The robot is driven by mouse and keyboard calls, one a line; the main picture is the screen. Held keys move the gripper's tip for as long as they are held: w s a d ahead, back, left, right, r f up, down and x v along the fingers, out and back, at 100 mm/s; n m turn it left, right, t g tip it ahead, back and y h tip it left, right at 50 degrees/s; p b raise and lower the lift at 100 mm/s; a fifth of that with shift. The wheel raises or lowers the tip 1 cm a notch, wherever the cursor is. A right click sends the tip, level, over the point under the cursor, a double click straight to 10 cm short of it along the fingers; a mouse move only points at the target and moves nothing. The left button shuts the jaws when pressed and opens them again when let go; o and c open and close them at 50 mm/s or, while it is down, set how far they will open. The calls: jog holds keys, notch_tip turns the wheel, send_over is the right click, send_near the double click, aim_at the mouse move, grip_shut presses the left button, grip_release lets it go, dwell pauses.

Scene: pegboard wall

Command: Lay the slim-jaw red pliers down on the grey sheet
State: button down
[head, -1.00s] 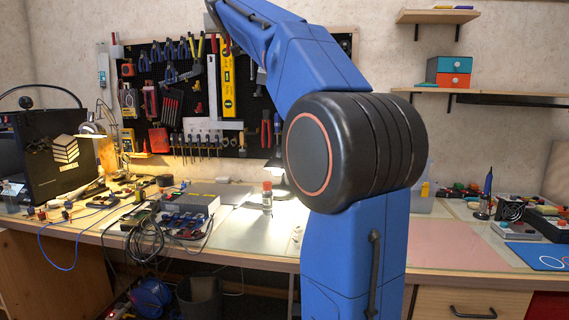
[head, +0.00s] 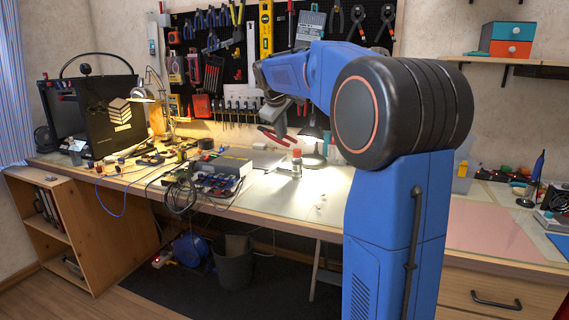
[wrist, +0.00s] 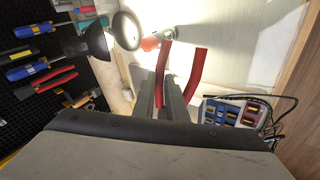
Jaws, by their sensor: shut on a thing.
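My gripper (head: 277,122) is shut on the red pliers (head: 275,138) and holds them in the air above the back of the workbench. In the wrist view the two red handles of the pliers (wrist: 196,76) stick out beyond my gripper (wrist: 168,100), spread apart. Their jaws are hidden by the gripper. The pale grey sheet (head: 260,196) lies flat on the bench, below and in front of the pliers. Its right part is hidden behind my arm.
A small bottle (head: 297,164) stands on the bench near a lit lamp (head: 312,130). A box with cables (head: 215,178) lies left of the sheet. Another red-handled tool (wrist: 55,79) hangs on the pegboard (wrist: 20,100). A pink sheet (head: 485,228) lies at right. The sheet's front is clear.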

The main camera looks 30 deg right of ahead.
jog(key=shift+s+a+f+n+g+h, duration=0.2)
jog(key=shift+s+f+n, duration=0.45)
jog(key=shift+f, duration=2.45)
jog(key=shift+s+a+f+n+g, duration=0.3)
jog(key=shift+s+f, duration=0.6)
jog(key=shift+f, duration=2.25)
jog(key=shift+s+a+f+n+g+h, duration=0.2)
jog(key=shift+s+f+n, duration=0.45)
jog(key=shift+f, duration=2.45)
jog(key=shift+s+a+f, duration=0.1)
jog(key=shift+f, duration=0.35)
jog(key=c, duration=1.7)
grip_release()
jog(key=shift+f, duration=0.1)
jog(key=shift+s, duration=0.1)
jog(key=v, duration=1.7)
jog(key=shift+r, duration=0.55)
